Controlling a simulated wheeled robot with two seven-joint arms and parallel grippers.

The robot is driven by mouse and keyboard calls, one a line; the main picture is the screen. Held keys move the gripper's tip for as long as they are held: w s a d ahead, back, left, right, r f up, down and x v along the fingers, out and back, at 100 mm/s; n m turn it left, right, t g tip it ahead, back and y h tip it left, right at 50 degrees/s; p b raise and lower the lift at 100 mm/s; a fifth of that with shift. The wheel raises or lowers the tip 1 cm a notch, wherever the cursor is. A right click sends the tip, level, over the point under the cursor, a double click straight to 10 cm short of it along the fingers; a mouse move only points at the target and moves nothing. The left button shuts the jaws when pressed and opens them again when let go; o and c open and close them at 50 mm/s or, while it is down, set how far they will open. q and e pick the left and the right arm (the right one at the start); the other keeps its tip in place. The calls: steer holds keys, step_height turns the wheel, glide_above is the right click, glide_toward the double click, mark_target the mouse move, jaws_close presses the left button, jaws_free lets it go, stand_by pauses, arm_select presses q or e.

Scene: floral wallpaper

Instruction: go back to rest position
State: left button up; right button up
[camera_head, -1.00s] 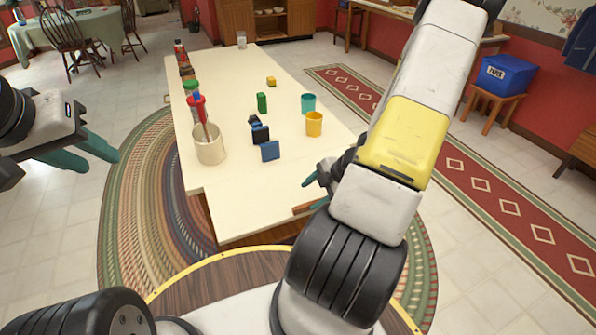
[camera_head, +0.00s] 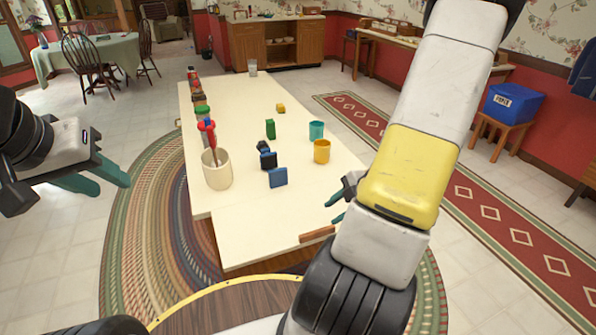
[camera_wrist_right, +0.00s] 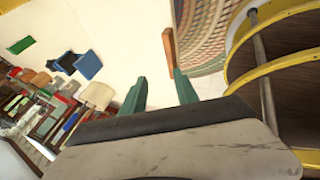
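My left gripper (camera_head: 100,178) is at the left of the head view, off the table's left side. Its teal fingers are spread with nothing between them. My right gripper (camera_head: 342,200) is above the table's right front edge, partly hidden by my yellow and white arm. In the right wrist view its two teal fingers (camera_wrist_right: 162,92) stand apart with nothing between them. The long cream table (camera_head: 255,222) carries the objects below and beyond the grippers.
On the table are a holder with utensils (camera_head: 217,171), blue blocks (camera_head: 278,177), a green block (camera_head: 270,129), a yellow cup (camera_head: 321,152) and a teal cup (camera_head: 316,130). A brown piece (camera_head: 317,234) lies at the right front edge. A blue bin (camera_head: 512,103) stands at right.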

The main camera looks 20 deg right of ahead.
steer(key=a+r+n, duration=0.6)
steer(key=r+n, duration=0.2)
steer(key=n, duration=0.5)
steer(key=a+r+n, duration=0.6)
steer(key=r+n, duration=0.3)
steer(key=n, duration=0.3)
steer(key=s+a+r+n+h, duration=0.1)
steer(key=r+n, duration=0.3)
steer(key=n, duration=0.5)
steer(key=s+a+r+n, duration=0.2)
steer(key=s+r+n, duration=0.2)
steer(key=n, duration=0.5)
steer(key=s+a+r+n+t+h, duration=0.1)
steer(key=s+a+r+n, duration=0.1)
steer(key=n, duration=0.8)
steer(key=shift+s+a+r+h, duration=0.3)
steer(key=shift+s+r, duration=0.4)
steer(key=shift+r, duration=0.35)
